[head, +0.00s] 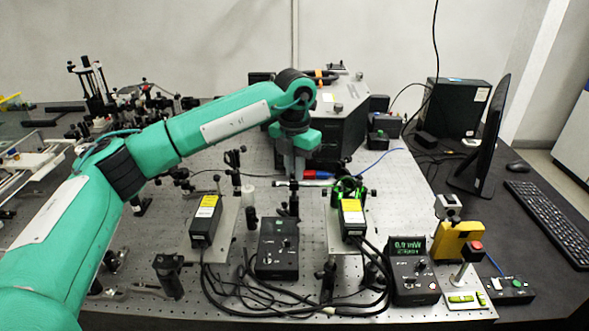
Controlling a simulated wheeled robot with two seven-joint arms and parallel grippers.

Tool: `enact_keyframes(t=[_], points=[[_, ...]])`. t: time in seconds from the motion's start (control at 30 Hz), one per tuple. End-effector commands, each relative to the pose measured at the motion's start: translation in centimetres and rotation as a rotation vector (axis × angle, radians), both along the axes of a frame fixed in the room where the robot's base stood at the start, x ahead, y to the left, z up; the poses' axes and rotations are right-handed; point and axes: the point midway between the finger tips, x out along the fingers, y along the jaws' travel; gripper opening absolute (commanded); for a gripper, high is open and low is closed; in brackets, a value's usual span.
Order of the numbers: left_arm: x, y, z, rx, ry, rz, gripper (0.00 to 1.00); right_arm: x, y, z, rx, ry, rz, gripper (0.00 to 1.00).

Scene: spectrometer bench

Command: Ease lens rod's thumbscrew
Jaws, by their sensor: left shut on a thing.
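My left arm reaches in from the left across the bench, and my left gripper (297,174) points down near the middle of the optical table. The thumbscrew itself is too small and hidden by the fingers to make out. A green-lit round optic mount (346,189) stands just right of the gripper. My right gripper is not in view.
Two black boxes with yellow labels, left (205,219) and right (352,217), stand on plates. A black control box (278,247) sits between them with loose cables in front. A power meter (413,270) reads about 0.9 mW. A monitor (481,140) stands right.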

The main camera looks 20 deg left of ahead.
Motion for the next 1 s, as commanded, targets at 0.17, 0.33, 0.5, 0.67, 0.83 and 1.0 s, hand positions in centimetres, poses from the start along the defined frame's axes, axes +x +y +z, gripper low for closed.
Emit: enact_keyframes(t=[0.17,0.33,0.5,0.67,0.83,1.0], points=[[0.1,0.0,0.3,-0.002,-0.007,0.005,0.0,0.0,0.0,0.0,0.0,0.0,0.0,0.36],[0.1,0.0,0.4,-0.003,-0.008,0.005,0.0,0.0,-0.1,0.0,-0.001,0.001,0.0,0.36],[0.1,0.0,0.3,-0.002,-0.006,0.004,0.37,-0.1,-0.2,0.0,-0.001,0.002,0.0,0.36],[0.1,0.0,0.2,-0.001,-0.004,0.003,0.37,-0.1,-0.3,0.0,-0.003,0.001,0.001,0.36],[0.1,0.0,0.5,-0.001,-0.004,0.003,0.37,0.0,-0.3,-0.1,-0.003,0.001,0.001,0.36],[0.1,-0.1,2.8,-0.002,-0.006,0.002,0.37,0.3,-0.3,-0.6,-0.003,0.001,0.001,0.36]])
